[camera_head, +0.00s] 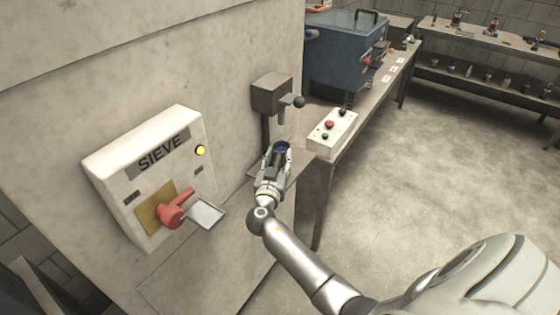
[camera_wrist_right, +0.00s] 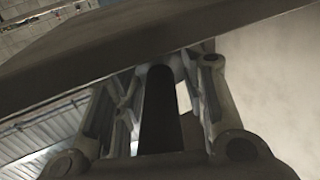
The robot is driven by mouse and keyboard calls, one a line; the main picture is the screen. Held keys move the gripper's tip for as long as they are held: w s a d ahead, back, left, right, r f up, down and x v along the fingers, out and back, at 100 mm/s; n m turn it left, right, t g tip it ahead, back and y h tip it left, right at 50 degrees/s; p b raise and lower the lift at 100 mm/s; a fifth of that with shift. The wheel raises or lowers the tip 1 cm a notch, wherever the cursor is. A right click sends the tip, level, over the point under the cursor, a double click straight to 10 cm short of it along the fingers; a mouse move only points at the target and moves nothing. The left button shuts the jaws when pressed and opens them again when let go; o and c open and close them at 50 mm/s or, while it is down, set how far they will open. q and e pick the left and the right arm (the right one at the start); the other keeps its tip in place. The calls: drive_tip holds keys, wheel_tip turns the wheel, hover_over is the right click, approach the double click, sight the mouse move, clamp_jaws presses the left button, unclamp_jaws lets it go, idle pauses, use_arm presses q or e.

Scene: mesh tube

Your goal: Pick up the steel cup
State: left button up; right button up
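My right gripper (camera_head: 275,160) is at the small ledge beneath the dark box on the concrete wall. A small round thing with a blue inside (camera_head: 282,147) shows at its fingertips; it may be the steel cup, but the gripper covers most of it. In the right wrist view the two fingers (camera_wrist_right: 160,95) stand apart with a dark upright bar (camera_wrist_right: 158,110) between them. Their tips are hidden behind a dark slab (camera_wrist_right: 150,48). I cannot tell whether they grip anything. My left gripper is not in view.
A white SIEVE panel (camera_head: 140,165) with a red handle (camera_head: 173,212) and a small tray (camera_head: 206,214) is on the wall. The dark box (camera_head: 272,95) with a lever is above the ledge (camera_head: 300,162). A button box (camera_head: 330,131) and blue machine (camera_head: 343,58) stand on the bench.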

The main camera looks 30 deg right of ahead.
clamp_jaws()
drive_tip(key=shift+r, duration=0.25)
